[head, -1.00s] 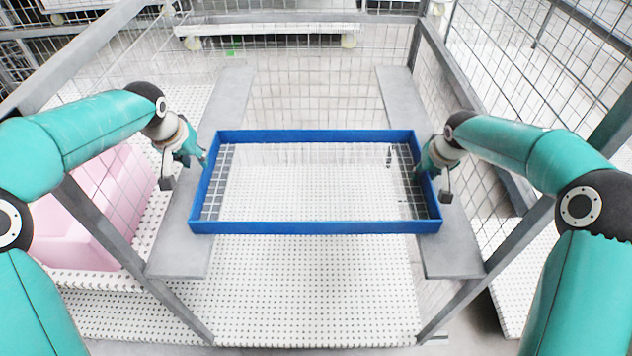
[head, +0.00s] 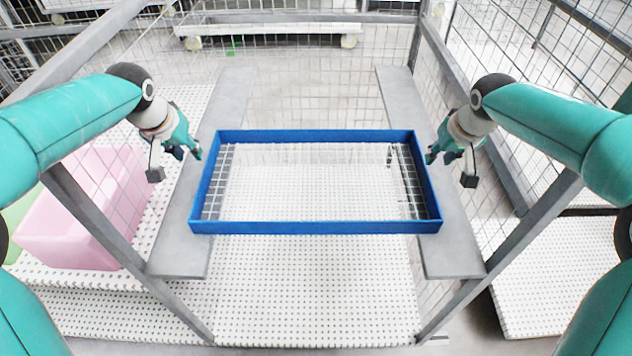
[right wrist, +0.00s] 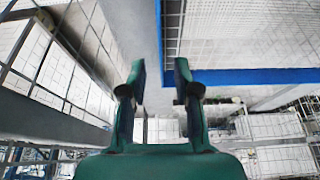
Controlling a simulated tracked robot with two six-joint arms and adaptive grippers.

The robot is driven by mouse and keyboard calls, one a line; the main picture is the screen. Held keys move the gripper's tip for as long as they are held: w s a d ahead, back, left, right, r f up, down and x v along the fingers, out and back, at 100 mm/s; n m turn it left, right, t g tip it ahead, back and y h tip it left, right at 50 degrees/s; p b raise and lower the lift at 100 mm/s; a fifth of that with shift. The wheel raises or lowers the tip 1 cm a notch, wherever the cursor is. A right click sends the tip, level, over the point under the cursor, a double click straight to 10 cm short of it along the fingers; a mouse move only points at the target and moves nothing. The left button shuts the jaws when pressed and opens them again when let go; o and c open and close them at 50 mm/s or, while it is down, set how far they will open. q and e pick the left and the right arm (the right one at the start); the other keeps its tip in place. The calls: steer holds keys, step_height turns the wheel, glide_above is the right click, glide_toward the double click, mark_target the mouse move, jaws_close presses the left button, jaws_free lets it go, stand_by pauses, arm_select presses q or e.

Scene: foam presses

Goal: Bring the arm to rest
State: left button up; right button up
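My left gripper (head: 188,153) is up beside the left end of a blue rectangular tray (head: 316,227), apart from it. Its fingers look spread, with nothing between them. My right gripper (head: 440,157) is by the tray's right end, also apart from it. In the right wrist view the right gripper (right wrist: 159,75) is open and empty, with the blue tray edge (right wrist: 255,76) beyond and to the right of its fingers.
The left plank (head: 180,255) and right plank (head: 452,255) lie inside a grey-framed mesh cage. A pink bin (head: 75,235) stands at the left on a white perforated shelf. Slanting frame bars (head: 540,240) run close to both arms.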

steer(key=shift+s+r, duration=0.3)
steer(key=shift+r, duration=0.35)
